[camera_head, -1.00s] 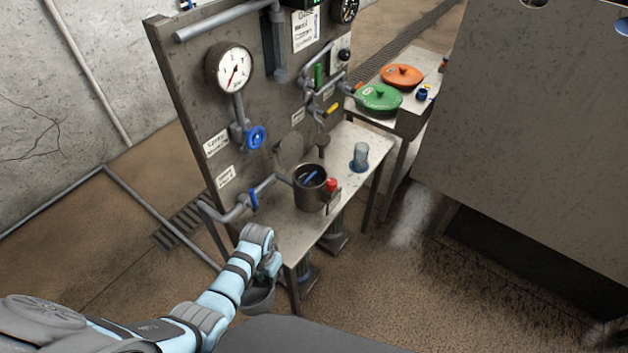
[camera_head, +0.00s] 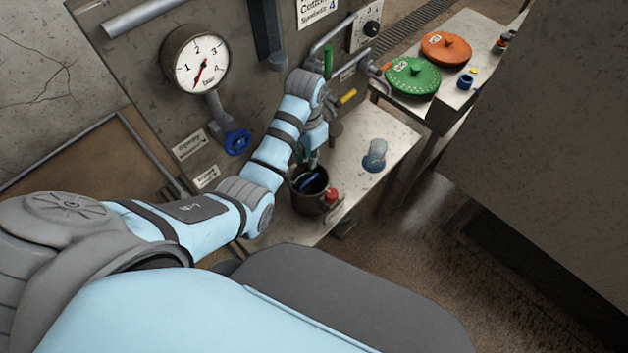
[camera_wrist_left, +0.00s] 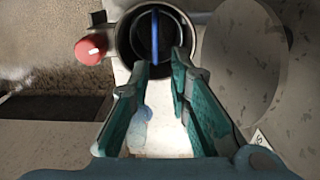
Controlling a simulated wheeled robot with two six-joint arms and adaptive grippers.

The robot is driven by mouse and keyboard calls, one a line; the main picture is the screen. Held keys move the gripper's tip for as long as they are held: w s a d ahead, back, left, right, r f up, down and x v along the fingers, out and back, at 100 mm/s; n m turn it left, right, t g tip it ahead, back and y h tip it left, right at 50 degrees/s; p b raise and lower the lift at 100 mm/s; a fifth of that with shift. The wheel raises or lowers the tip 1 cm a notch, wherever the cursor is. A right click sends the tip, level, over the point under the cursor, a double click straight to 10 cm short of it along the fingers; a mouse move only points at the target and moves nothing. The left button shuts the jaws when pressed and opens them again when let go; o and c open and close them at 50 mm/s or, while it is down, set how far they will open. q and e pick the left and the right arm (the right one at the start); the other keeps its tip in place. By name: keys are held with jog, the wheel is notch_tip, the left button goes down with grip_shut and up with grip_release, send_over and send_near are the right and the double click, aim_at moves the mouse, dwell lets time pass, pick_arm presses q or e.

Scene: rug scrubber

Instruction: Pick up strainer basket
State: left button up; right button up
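A dark cylindrical pot (camera_head: 306,203) stands open on the metal bench, with a red knob (camera_head: 331,194) on its side. A blue bar handle (camera_head: 309,181) shows inside it, apparently the strainer basket's; the basket body is hard to make out in the dark interior. The blue bar (camera_wrist_left: 155,35) also runs across the pot mouth in the left wrist view. My left gripper (camera_head: 312,157) is over the pot's back rim. Its teal fingers (camera_wrist_left: 163,66) are apart and empty, just short of the bar in the wrist view. My right gripper is not in view.
A round grey lid-like disc (camera_wrist_left: 240,60) stands close beside the fingers. The panel with a gauge (camera_head: 196,60), blue valve (camera_head: 237,142) and pipes rises behind. Green (camera_head: 411,78) and orange lids (camera_head: 446,48) lie farther right.

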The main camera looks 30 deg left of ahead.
pick_arm(q)
send_over(309, 180)
jog(key=s, duration=0.1)
jog(key=f, duration=0.2)
jog(key=f+b, duration=0.1)
jog(key=f, duration=0.1)
jog(key=shift+s+a+f, duration=0.15)
jog(key=shift+s+f, duration=0.05)
jog(key=shift+f, duration=0.1)
jog(key=f, duration=0.1)
jog(key=w+f+b, duration=0.1)
jog(key=f, duration=0.3)
jog(key=shift+w+d+f, duration=0.2)
jog(key=shift+w+f, duration=0.05)
jog(key=shift+w, duration=0.1)
jog(key=shift+w+f, duration=0.1)
jog(key=shift+f, duration=0.25)
jog(key=shift+s+r, duration=0.35)
jog(key=shift+s, duration=0.05)
grip_shut()
jog(key=shift+w, duration=0.1)
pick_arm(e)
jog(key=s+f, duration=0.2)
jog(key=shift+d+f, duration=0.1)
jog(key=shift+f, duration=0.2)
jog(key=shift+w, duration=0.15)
